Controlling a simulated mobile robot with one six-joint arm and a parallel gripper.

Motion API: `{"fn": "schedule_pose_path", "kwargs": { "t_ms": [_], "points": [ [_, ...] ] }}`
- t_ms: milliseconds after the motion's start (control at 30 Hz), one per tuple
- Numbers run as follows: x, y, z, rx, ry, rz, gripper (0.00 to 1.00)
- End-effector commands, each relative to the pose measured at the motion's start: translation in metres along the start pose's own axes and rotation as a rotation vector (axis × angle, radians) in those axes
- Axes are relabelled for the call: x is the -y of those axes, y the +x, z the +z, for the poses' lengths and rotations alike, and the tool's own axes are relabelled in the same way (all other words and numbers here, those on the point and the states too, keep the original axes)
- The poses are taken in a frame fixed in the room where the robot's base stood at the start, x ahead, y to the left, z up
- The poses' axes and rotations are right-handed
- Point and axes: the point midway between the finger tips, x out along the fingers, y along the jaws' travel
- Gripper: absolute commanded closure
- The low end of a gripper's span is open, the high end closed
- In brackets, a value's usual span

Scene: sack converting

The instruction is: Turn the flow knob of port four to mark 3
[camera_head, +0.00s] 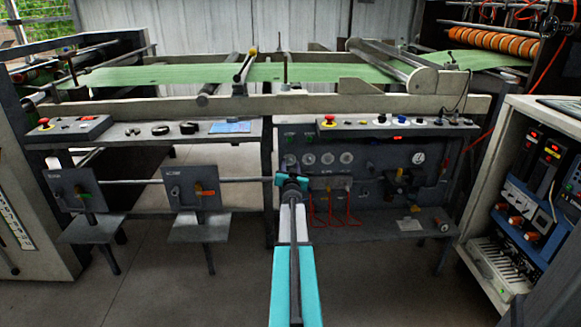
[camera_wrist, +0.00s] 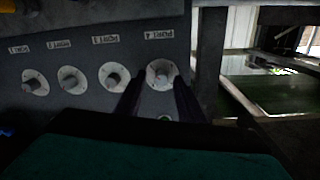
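The port four knob (camera_wrist: 160,74) is a pale round dial under the label "PORT 4", last in a row of knobs on a dark panel. Its marks and pointer are too small to read. My gripper (camera_wrist: 158,98) is open in the wrist view, its two dark fingers on either side of the dial's lower part, with nothing seen between them but the dial and panel. I cannot tell whether they touch the knob.
The port three knob (camera_wrist: 112,76) sits close beside one finger. A dark post (camera_wrist: 208,60) stands on the other side. In the head view, red hoses (camera_head: 330,212) hang right of my gripper, and a console with a red button (camera_head: 329,120) juts out above the dials.

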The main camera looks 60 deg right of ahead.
Motion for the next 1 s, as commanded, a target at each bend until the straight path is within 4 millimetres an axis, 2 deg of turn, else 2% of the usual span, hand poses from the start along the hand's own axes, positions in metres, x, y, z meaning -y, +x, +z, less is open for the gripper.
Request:
{"fn": "schedule_pose_path", "kwargs": {
  "t_ms": [367,1000],
  "points": [
    [0.001,-0.015,0.001,0.002,-0.001,-0.001,0.65],
    [0.0,-0.073,-0.001,0.001,0.0,0.0,0.65]
  ]
}}
